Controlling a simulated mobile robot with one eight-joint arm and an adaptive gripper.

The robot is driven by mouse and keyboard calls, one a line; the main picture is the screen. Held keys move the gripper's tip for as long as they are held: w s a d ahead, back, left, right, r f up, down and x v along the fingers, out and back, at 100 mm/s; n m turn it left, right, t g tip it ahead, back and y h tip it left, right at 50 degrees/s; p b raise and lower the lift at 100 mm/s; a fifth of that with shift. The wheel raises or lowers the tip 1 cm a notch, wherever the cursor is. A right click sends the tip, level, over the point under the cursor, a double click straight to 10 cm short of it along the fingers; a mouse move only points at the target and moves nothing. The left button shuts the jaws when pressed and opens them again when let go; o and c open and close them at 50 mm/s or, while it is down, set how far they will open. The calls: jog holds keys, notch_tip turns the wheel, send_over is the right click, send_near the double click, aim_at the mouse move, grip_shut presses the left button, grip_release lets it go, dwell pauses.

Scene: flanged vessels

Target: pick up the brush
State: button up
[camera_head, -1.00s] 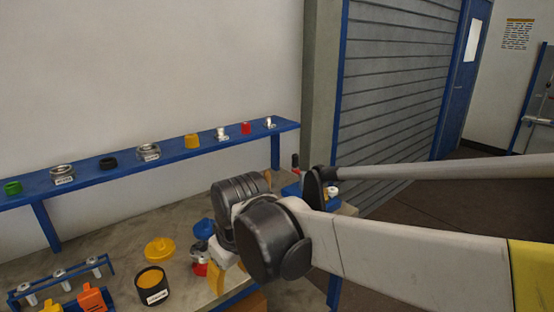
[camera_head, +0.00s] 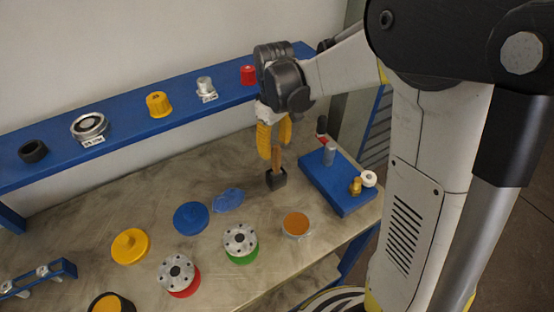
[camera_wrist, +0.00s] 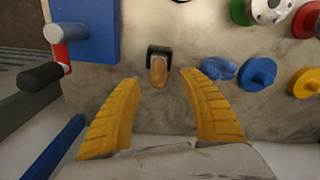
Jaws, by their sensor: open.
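The brush has a wooden handle (camera_head: 276,156) and a dark head (camera_head: 276,178), and it stands handle up on the workbench (camera_head: 150,190). In the wrist view the brush (camera_wrist: 159,72) shows end-on, ahead of and between the two yellow fingers. My gripper (camera_head: 274,143) is open and pointing down, with its yellow fingers close around the top of the handle in the head view. In the wrist view the fingers (camera_wrist: 160,110) are spread wide with nothing between their tips. I cannot tell whether a finger touches the handle.
A blue block (camera_head: 336,182) with upright pegs stands close to the right of the brush. A blue shelf (camera_head: 120,129) runs behind, holding a red cap (camera_head: 248,75) and other parts. Flanged vessels (camera_head: 240,240), a blue lid (camera_head: 190,217) and a yellow lid (camera_head: 130,246) lie in front.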

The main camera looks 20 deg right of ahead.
aim_at(276, 161)
notch_tip(276, 161, down, 7)
jog(key=shift+d+r+b, duration=0.1)
jog(key=shift+d+b, duration=0.05)
jog(key=shift+b, duration=1.05)
jog(key=shift+s+r, duration=0.1)
grip_shut()
